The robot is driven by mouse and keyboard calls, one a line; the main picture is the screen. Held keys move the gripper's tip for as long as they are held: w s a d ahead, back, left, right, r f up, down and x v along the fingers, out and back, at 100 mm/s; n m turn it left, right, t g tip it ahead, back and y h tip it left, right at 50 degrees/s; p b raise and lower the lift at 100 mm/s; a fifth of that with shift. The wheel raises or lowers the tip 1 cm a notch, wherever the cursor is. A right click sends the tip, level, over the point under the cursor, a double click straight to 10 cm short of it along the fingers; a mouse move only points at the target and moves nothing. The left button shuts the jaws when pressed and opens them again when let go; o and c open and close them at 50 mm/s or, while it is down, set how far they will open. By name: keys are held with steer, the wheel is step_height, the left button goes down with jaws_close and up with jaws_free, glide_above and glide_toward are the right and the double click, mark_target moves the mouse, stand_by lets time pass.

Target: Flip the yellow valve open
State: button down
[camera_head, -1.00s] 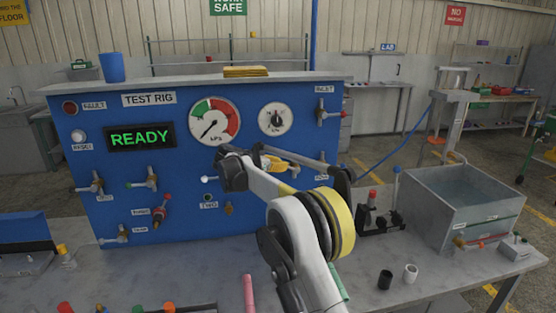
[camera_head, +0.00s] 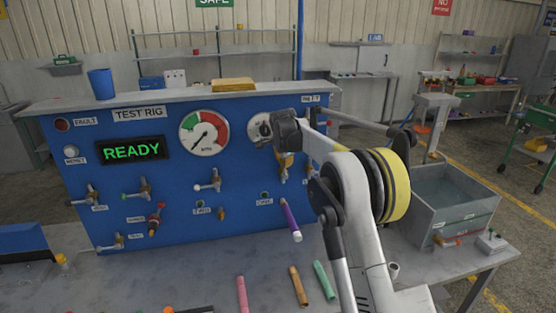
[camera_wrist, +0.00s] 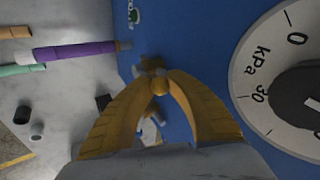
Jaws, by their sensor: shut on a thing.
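The yellow valve is on the blue test rig panel (camera_head: 120,195), mostly hidden behind my gripper in the head view. My gripper (camera_head: 284,160) is at the panel's right part, below the small gauge. In the wrist view its two yellow-orange fingers (camera_wrist: 160,80) meet at their tips on a small rounded yellow piece (camera_wrist: 160,89), which seems to be the valve's handle. Metal fitting parts show just behind the tips. The handle's exact angle is hard to tell.
A purple hose (camera_head: 290,221) hangs from the panel just below my gripper. Orange (camera_head: 298,286) and green (camera_head: 323,281) pieces lie on the bench. A large gauge (camera_head: 204,133) is left of my gripper. A water tank (camera_head: 450,205) stands at right.

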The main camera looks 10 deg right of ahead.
steer(key=shift+d+m+y+p, duration=0.3)
steer(key=shift+d+y, duration=0.4)
steer(key=shift+y, duration=0.1)
steer(key=shift+f, duration=0.1)
steer(key=c, duration=1.2)
jaws_free()
steer(key=shift+s+d, duration=0.1)
steer(key=shift+d, duration=0.05)
steer(key=v, duration=1.2)
